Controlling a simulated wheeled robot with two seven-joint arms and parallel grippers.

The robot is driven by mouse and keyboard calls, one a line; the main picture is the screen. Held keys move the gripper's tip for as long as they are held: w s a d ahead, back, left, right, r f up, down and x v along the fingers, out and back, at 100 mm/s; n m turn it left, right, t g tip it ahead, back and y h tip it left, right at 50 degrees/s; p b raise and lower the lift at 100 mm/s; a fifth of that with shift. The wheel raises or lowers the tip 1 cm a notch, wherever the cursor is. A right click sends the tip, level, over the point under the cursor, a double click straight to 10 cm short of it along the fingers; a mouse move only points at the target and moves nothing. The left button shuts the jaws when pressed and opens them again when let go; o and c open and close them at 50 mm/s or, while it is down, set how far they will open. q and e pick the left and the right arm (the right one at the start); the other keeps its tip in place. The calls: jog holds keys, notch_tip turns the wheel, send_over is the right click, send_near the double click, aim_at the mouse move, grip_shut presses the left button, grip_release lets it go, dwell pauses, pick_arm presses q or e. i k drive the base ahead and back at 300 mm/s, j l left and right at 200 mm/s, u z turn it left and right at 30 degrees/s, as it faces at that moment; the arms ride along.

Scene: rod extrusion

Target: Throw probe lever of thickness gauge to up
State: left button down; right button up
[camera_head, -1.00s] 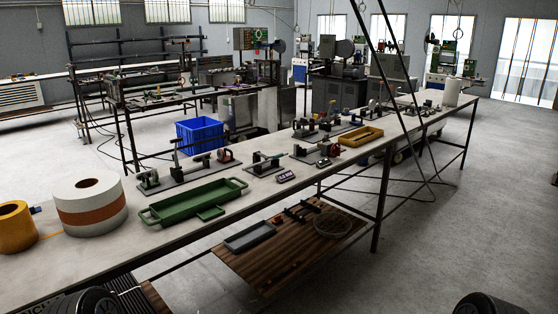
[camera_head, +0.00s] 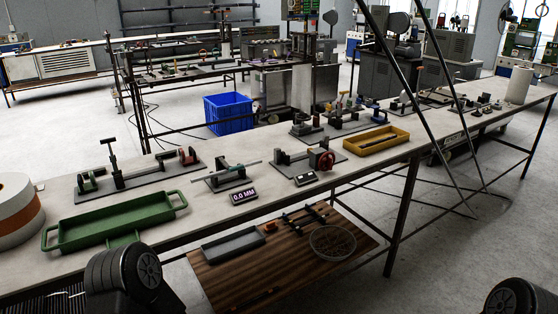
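The thickness gauge (camera_head: 228,178) stands on the long workbench near the middle of the camera_head view, a small grey base with short uprights. A thin light bar reaches out from it to the right; I cannot tell whether this is the probe lever or a rod. A display (camera_head: 244,197) in front reads "0.0 MM". The probe lever's position is too small to make out. Neither of my grippers is in view; only dark, rounded parts, probably of my arms, show at the bottom left and bottom right, apart from the gauge.
A green tray (camera_head: 70,241) lies left of the gauge, with a grey fixture (camera_head: 150,180) behind it. A fixture with a red wheel (camera_head: 322,160) and a yellow tray (camera_head: 402,139) lie to the right. A wooden lower shelf (camera_head: 222,280) holds a grey tray. Dark slanted poles cross the right side.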

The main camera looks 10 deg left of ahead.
aim_at(231, 169)
jog(key=i+l, duration=0.3)
jog(key=l, duration=0.15)
jog(key=i+l, duration=0.35)
jog(key=i+l+u, duration=0.1)
jog(key=i+l, duration=0.2)
jog(key=l, duration=0.2)
